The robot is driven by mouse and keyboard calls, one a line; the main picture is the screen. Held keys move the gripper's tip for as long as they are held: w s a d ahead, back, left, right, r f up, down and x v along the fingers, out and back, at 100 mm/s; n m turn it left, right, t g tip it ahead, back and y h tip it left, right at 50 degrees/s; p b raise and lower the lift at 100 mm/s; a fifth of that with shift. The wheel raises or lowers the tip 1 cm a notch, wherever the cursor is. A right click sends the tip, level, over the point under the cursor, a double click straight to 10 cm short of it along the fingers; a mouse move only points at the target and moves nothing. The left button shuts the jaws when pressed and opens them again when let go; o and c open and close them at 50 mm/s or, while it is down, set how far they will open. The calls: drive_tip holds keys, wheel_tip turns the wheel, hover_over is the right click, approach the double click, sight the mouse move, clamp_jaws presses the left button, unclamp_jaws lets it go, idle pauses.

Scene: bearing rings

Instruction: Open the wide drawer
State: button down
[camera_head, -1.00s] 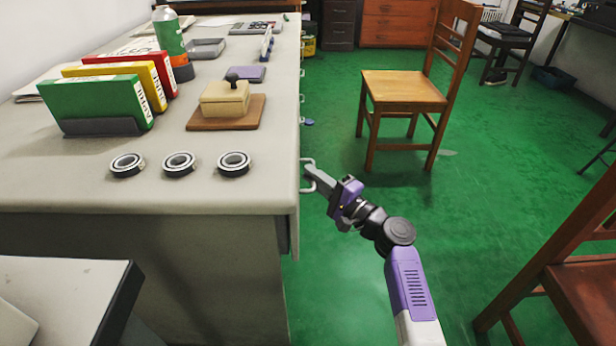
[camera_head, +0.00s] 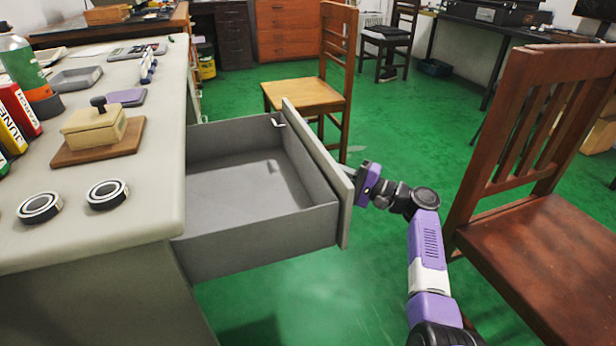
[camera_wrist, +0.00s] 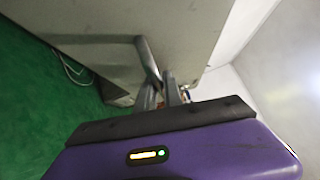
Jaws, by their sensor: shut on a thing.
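The wide drawer (camera_head: 255,240) stands well out from the right side of the grey desk (camera_head: 125,220), and its inside is in view and looks empty. Its front panel (camera_head: 318,160) faces right, toward my arm. My gripper (camera_head: 350,172) is at the outer face of that panel, and the panel hides the fingertips in the head view. In the wrist view, my gripper (camera_wrist: 170,92) is shut on the drawer handle (camera_wrist: 148,58), a grey bar on the pale panel.
A dark red chair (camera_head: 530,230) stands close to my arm on the right. A lighter wooden chair (camera_head: 305,93) stands behind the drawer. Two bearing rings (camera_head: 107,194) and a stamp-like box (camera_head: 95,130) sit on the desk. Green floor is clear below the drawer.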

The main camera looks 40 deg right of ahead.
drive_tip(key=shift+s+d+f, duration=0.1)
drive_tip(key=shift+s+d, duration=0.1)
drive_tip(key=shift+d, duration=0.25)
drive_tip(key=shift+s+d, duration=0.15)
drive_tip(key=shift+d, duration=0.3)
drive_tip(key=c, duration=1.8)
unclamp_jaws()
drive_tip(key=shift+o, duration=0.2)
drive_tip(key=p+v, duration=0.2)
drive_tip(key=v, duration=0.5)
drive_tip(key=shift+s+d, duration=0.15)
drive_tip(key=shift+s, duration=0.2)
drive_tip(key=shift+d, duration=0.1)
